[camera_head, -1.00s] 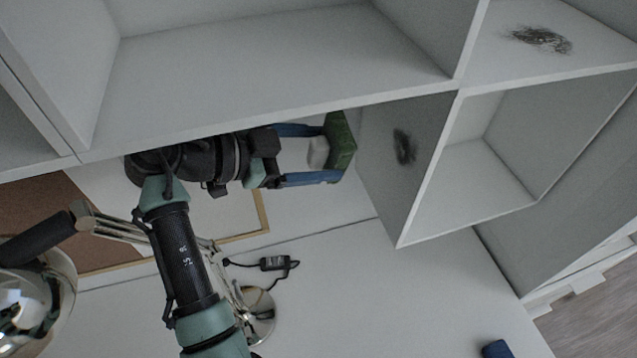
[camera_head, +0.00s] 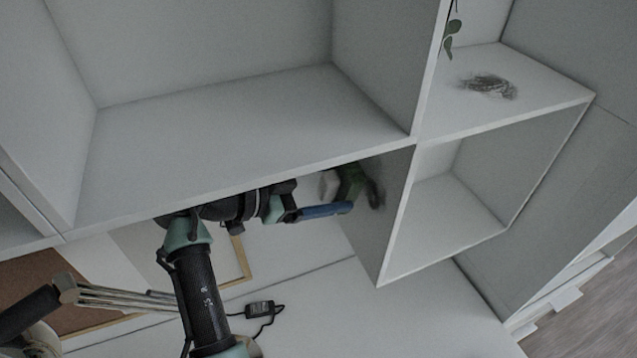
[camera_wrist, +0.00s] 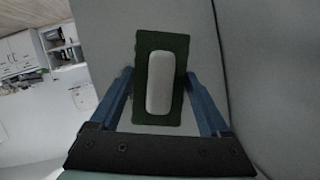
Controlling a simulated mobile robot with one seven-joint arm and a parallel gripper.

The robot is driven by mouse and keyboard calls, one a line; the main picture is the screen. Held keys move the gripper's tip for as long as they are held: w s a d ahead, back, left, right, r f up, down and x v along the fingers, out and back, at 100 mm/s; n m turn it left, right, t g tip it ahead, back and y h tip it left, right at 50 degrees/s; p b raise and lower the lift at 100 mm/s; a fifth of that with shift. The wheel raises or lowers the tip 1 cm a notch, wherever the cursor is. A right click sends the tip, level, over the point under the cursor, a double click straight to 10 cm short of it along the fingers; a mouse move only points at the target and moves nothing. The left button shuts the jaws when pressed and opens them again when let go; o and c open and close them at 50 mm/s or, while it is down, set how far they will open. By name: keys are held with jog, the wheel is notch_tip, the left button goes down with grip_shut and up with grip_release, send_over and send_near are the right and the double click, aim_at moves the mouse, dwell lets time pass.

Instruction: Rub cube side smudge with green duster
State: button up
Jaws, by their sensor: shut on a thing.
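The green duster (camera_head: 352,180), a green pad with a white grip, is held by my gripper (camera_head: 340,196) under the long shelf. In the wrist view my gripper (camera_wrist: 160,80) has a blue finger on each side of the duster (camera_wrist: 144,62). The pad is at the grey side panel of the cube (camera_head: 362,235). The dark side smudge (camera_head: 376,194) shows just right of the pad and is partly covered. I cannot tell if the pad touches the panel. In the wrist view the smudge is hidden.
Another dark smudge (camera_head: 488,87) lies on the shelf board above the cube. The long shelf (camera_head: 250,140) runs close over my arm. A framed board (camera_head: 90,300) and a cable adapter (camera_head: 260,308) are below. The desk surface (camera_head: 400,325) is clear below the cube.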

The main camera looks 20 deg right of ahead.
aim_at(345, 196)
jog(key=shift+d+b, duration=0.3)
jog(key=shift+d, duration=0.65)
dwell(0.6)
jog(key=shift+s+p, duration=0.5)
jog(key=shift+s, duration=0.95)
jog(key=shift+s+d+p, duration=0.15)
jog(key=shift+s+p, duration=0.15)
jog(key=shift+s, duration=1.2)
jog(key=shift+s+d+p, duration=0.1)
jog(key=shift+s+p, duration=0.15)
jog(key=shift+s, duration=1.25)
jog(key=shift+f, duration=0.1)
jog(key=shift+w+b, duration=0.1)
jog(key=shift+b, duration=0.25)
